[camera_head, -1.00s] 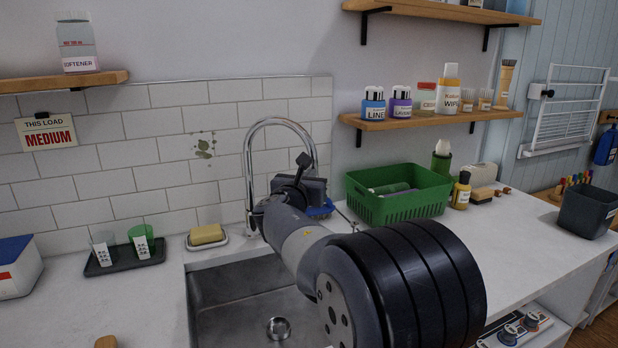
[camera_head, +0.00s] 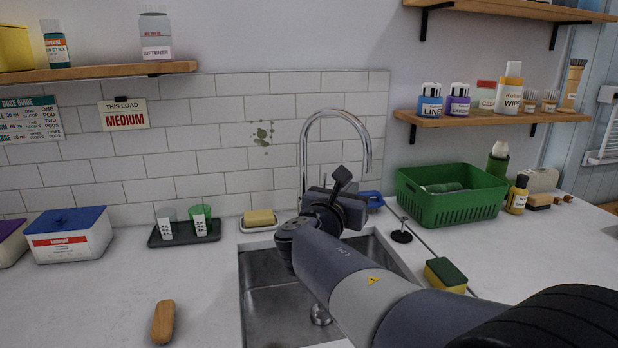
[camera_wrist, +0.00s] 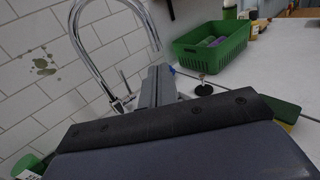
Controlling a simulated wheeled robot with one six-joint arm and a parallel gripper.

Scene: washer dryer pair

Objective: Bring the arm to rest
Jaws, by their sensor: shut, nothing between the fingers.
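My arm reaches from the lower right of the head view over the sink (camera_head: 270,305). My gripper (camera_head: 335,203) is at its far end, in front of the faucet (camera_head: 304,165), partly hidden behind my wrist. In the wrist view my gripper (camera_wrist: 157,86) shows as a narrow grey form beyond my dark wrist housing. It is shut and holds nothing. The faucet also stands close to it in the wrist view (camera_wrist: 75,35); I cannot tell the gap between them.
A green basket (camera_head: 455,205), a sponge (camera_head: 446,274) and a black stopper (camera_head: 401,236) are right of the sink. A tray with cups (camera_head: 184,236), a blue-lidded box (camera_head: 70,238) and a wooden-backed brush (camera_head: 163,322) are left. Shelves hang above on both sides.

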